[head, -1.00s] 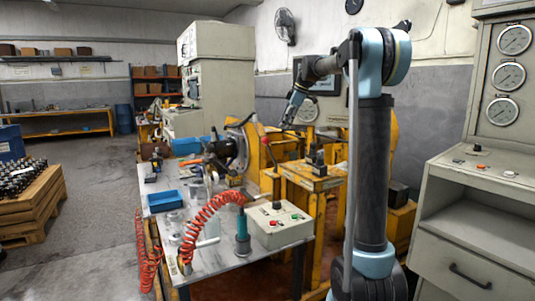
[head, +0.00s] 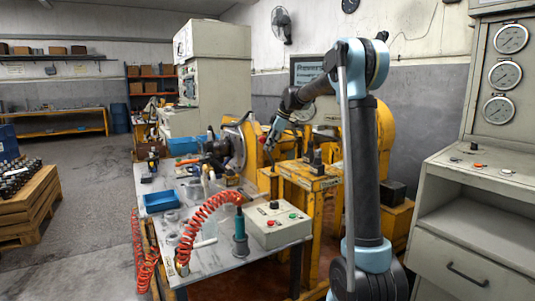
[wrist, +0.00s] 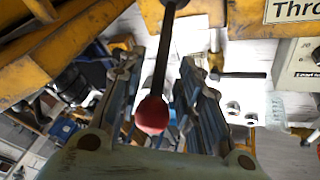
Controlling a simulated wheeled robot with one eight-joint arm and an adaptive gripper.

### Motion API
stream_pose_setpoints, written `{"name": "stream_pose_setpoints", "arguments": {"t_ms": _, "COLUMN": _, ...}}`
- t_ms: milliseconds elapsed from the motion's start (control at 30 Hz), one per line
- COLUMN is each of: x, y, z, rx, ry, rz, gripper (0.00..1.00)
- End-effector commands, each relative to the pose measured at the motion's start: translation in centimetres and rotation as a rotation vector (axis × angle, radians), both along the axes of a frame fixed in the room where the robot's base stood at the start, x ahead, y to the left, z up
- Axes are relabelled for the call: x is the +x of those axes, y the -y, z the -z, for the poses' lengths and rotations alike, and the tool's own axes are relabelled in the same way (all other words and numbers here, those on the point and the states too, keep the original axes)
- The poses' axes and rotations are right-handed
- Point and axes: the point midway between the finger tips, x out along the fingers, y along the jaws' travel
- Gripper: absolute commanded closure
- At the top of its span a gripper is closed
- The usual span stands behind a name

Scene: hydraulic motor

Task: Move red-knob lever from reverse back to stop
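The lever is a black rod (wrist: 161,62) with a round red knob (wrist: 152,115) at its end. In the wrist view the knob lies between the two fingers of my gripper (wrist: 160,68), with a gap to each side. The fingers are apart and I see no contact with the knob or rod. In the head view my gripper (head: 270,142) is small, low beside the yellow machine frame (head: 314,181). I cannot make out the knob clearly there.
Yellow frame beams (wrist: 200,12) run close beyond the fingertips in the wrist view. A gauge cabinet (head: 465,215) is at right.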

Motion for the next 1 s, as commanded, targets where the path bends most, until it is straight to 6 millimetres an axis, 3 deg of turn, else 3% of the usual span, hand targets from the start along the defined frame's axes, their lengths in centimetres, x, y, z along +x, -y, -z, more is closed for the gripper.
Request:
{"name": "stream_pose_setpoints", "arguments": {"t_ms": 300, "x": 0.7, "y": -1.4, "z": 3.2, "rx": 0.000, "ry": 0.000, "rz": -0.001, "gripper": 0.68}}
{"name": "stream_pose_setpoints", "arguments": {"t_ms": 667, "x": 0.8, "y": -1.6, "z": 3.7, "rx": 0.000, "ry": 0.001, "rz": 0.000, "gripper": 0.68}}
{"name": "stream_pose_setpoints", "arguments": {"t_ms": 833, "x": 0.8, "y": -1.6, "z": 3.6, "rx": 0.000, "ry": 0.000, "rz": 0.000, "gripper": 1.00}}
{"name": "stream_pose_setpoints", "arguments": {"t_ms": 1000, "x": 0.8, "y": -1.6, "z": 3.6, "rx": 0.000, "ry": 0.001, "rz": 0.000, "gripper": 1.00}}
